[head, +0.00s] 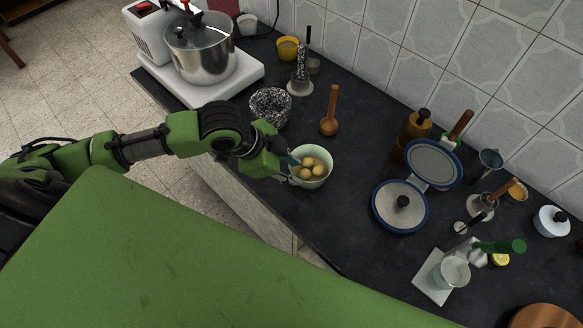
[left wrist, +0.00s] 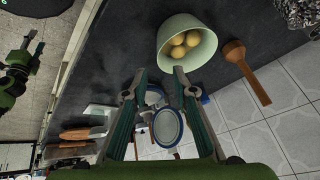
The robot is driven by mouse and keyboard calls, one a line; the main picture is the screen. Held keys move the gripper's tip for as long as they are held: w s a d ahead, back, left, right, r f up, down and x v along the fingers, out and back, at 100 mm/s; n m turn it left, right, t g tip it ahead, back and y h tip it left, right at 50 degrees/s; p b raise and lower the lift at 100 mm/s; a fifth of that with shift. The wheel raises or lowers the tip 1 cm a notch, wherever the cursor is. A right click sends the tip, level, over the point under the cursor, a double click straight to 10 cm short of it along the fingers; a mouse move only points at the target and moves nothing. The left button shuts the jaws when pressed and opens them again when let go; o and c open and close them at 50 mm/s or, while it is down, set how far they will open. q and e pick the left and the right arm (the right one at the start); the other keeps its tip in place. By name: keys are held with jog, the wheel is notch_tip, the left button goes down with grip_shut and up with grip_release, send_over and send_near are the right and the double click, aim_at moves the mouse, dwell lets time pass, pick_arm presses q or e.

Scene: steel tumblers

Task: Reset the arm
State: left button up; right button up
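My left gripper (head: 287,164) is at the left side of a pale green bowl (head: 327,172) in the head view. The bowl stands on the dark counter and holds several round, yellowish potato-like things (head: 312,168). In the left wrist view my left gripper (left wrist: 160,76) has its two fingers apart with nothing between them. The bowl (left wrist: 205,52) shows just beyond the fingertips there; one tip overlaps its lower edge, and I cannot tell whether they touch. My right gripper is not clearly visible in either view.
A wooden pestle-like tool (head: 331,112) and a dark speckled bowl (head: 270,106) stand behind the bowl. A steel pot (head: 201,50) sits on a white appliance. The tiled wall (head: 450,45) bounds the back; counter in front of the bowl is clear.

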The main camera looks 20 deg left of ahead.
dwell(0.5)
pick_arm(q)
jog(key=s+d+f+n, duration=0.2)
jog(key=s+d+n, duration=0.2)
jog(key=s+d, duration=0.1)
jog(key=s+a+f+n+g+y, duration=0.1)
jog(key=s+a+f+n+y, duration=0.35)
jog(key=s+a+n, duration=0.4)
notch_tip(320, 180, down, 26)
jog(key=s+m+g+b, duration=0.1)
jog(key=s+m+b, duration=0.1)
jog(key=s, duration=0.1)
jog(key=s+a+f+g+b, duration=0.1)
jog(key=s+a+f, duration=0.2)
jog(key=s+f, duration=1.4)
notch_tip(320, 180, down, 3)
jog(key=shift+s+r, duration=0.15)
jog(key=shift+s, duration=0.25)
